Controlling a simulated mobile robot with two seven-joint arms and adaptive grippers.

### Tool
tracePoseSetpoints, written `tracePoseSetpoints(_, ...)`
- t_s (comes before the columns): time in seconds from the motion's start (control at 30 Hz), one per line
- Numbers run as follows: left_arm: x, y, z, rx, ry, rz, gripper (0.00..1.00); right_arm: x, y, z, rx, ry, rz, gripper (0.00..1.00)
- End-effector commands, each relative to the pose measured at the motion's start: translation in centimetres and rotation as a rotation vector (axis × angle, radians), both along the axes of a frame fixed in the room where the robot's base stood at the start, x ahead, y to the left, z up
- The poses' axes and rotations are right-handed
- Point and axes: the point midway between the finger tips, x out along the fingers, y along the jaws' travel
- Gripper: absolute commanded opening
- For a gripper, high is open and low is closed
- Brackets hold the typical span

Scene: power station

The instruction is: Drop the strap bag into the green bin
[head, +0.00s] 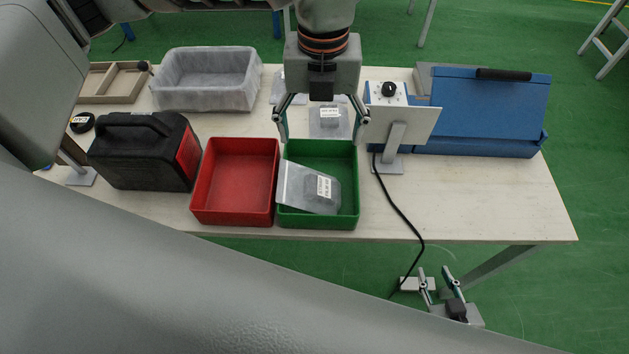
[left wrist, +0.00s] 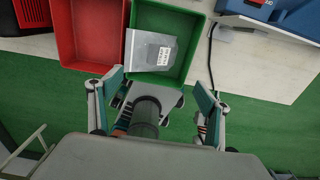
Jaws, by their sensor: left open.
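A clear grey plastic bag with a white label (head: 308,190) lies tilted in the green bin (head: 348,217), one side leaning on its left wall. The bag (left wrist: 150,50) and the green bin (left wrist: 183,74) also show in the left wrist view. The label is too small to read, so I cannot confirm it is the strap bag. My left gripper (head: 322,138) is open and empty above the back edge of the green bin. My right gripper (head: 434,270) is open and empty, low beyond the table's front edge.
The red bin (head: 262,217) stands left of the green one. A second labelled bag (head: 328,123) lies behind it. A black case (head: 140,150), a lined grey basket (head: 205,80), a grey panel on a stand (head: 410,122) and a blue toolbox (head: 490,115) surround them. The table's right front is clear except for a cable.

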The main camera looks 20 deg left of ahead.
Motion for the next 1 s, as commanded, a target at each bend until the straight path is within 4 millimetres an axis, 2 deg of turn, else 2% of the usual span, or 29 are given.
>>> tracePoseSetpoints(0.1,0.1,0.0,2.3,-0.001,-0.003,0.001,0.78,0.0,0.0,0.0,0.001,0.0,-0.001,0.33)
tracePoseSetpoints(0.3,0.0,0.0,4.5,0.0,0.0,0.0,0.78,0.0,0.0,0.0,0.001,-0.001,0.0,0.33)
tracePoseSetpoints(1.0,0.0,0.0,5.0,0.0,0.001,0.0,0.78,0.1,0.1,0.1,0.003,-0.003,-0.001,0.33)
